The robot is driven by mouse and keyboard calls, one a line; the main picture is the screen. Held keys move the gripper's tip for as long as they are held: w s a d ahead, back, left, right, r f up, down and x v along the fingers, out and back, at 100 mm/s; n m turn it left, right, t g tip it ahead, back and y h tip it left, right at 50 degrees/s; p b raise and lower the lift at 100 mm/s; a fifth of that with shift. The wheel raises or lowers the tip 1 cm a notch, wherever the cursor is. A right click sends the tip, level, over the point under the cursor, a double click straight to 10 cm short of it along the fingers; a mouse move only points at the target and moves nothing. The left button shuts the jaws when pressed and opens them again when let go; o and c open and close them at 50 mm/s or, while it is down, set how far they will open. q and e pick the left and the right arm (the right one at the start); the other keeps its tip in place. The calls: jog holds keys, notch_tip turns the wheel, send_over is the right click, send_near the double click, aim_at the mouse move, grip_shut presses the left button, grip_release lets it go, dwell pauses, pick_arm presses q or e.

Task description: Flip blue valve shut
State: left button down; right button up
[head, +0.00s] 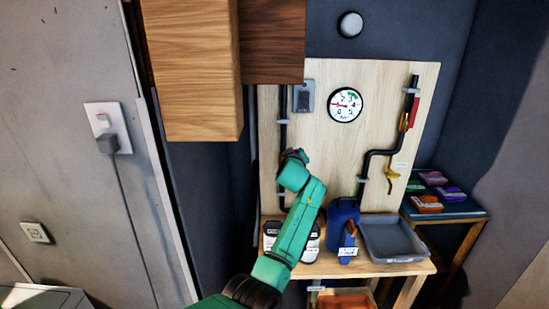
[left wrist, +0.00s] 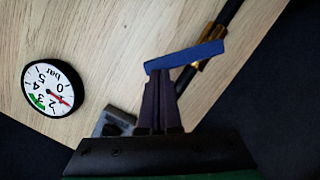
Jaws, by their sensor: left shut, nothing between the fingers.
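The blue valve's lever (left wrist: 190,57) shows in the left wrist view, lying at a slant across a black pipe (left wrist: 230,15). Its brass body (left wrist: 210,42) sits on the pipe at the lever's right end. My left gripper (left wrist: 160,72) is shut and empty, its fingertips at the lever's left part; I cannot tell whether they touch it. In the head view my left gripper (head: 294,156) is in front of the left pipe (head: 283,105) on the wooden board, and the blue valve is hidden behind it. My right gripper is not in view.
A round gauge (head: 345,105) is on the board (head: 330,160). A red lever (head: 414,112) and a yellow valve (head: 391,178) are on the right pipe. A blue jug (head: 341,222) and grey tray (head: 393,240) stand below. A wooden cabinet (head: 190,70) hangs upper left.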

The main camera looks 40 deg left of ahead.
pick_arm(q)
jog(key=shift+w+d+f+m+b, duration=0.15)
jog(key=shift+f+m+b, duration=0.05)
jog(key=shift+m+b, duration=0.2)
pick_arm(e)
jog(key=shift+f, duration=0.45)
pick_arm(q)
jog(key=shift+w+d+f, duration=0.1)
jog(key=shift+f, duration=0.05)
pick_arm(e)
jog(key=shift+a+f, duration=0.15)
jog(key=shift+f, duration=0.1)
pick_arm(q)
jog(key=shift+w+d+f+m+g+y+b, duration=0.15)
jog(key=shift+m+g+y+b, duration=0.15)
jog(key=shift+m+g+b, duration=0.15)
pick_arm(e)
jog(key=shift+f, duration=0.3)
pick_arm(q)
notch_tip(320, 180, up, 4)
jog(key=s+a+p, duration=0.2)
jog(key=p, duration=0.2)
jog(key=f+b+v, duration=0.1)
jog(key=b+v, duration=0.3)
jog(key=v, duration=0.5)
jog(key=shift+s+d, duration=0.15)
jog(key=shift+s, duration=0.25)
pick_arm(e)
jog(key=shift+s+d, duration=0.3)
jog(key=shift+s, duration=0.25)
